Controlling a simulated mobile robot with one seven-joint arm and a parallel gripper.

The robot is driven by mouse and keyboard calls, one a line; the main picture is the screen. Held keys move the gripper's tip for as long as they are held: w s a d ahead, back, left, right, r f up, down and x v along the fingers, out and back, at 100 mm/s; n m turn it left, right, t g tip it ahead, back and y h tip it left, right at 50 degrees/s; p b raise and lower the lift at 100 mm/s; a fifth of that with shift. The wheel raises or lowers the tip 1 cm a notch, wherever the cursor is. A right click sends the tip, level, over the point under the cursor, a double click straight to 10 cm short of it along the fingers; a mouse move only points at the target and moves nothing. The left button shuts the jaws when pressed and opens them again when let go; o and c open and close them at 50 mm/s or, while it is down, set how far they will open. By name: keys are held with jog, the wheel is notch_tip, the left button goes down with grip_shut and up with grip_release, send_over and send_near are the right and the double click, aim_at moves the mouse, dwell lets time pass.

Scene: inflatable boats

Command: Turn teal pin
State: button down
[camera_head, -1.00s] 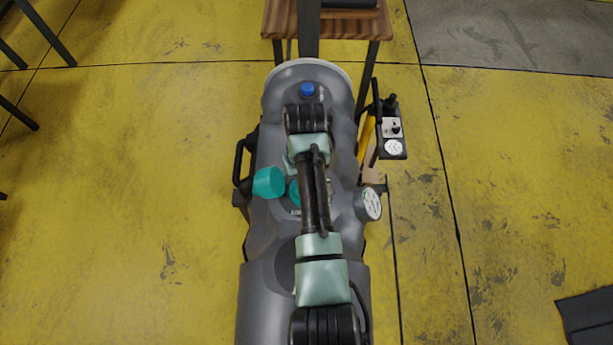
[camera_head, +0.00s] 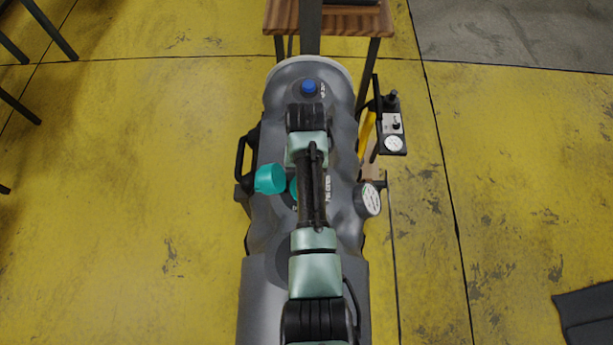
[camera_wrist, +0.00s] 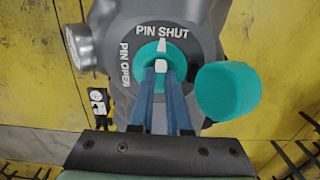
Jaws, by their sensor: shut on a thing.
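The teal pin (camera_wrist: 150,56) is a round teal piece on the grey inflatable boat's valve, seen in the wrist view. A white mark on it points to the words PIN SHUT; PIN OPEN is printed to the left. My gripper (camera_wrist: 161,72) has its two blue fingers closed on the middle of the pin, by a small white part. In the head view the pin (camera_head: 293,187) is mostly hidden under my arm. A teal cap (camera_wrist: 228,90) hangs open to the right of the pin; it also shows in the head view (camera_head: 270,179).
The grey boat tube (camera_head: 285,235) carries a blue cap (camera_head: 309,87), a side handle (camera_head: 241,158) and a round gauge (camera_head: 369,200). A black pump panel with a dial (camera_head: 392,128) stands to the right. A wooden table (camera_head: 377,20) is at the far end.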

jog(key=shift+w+r, duration=0.1)
jog(key=c, duration=0.9)
grip_release()
notch_tip(320, 180, up, 13)
jog(key=shift+f+p, duration=0.1)
jog(key=shift+p, duration=0.3)
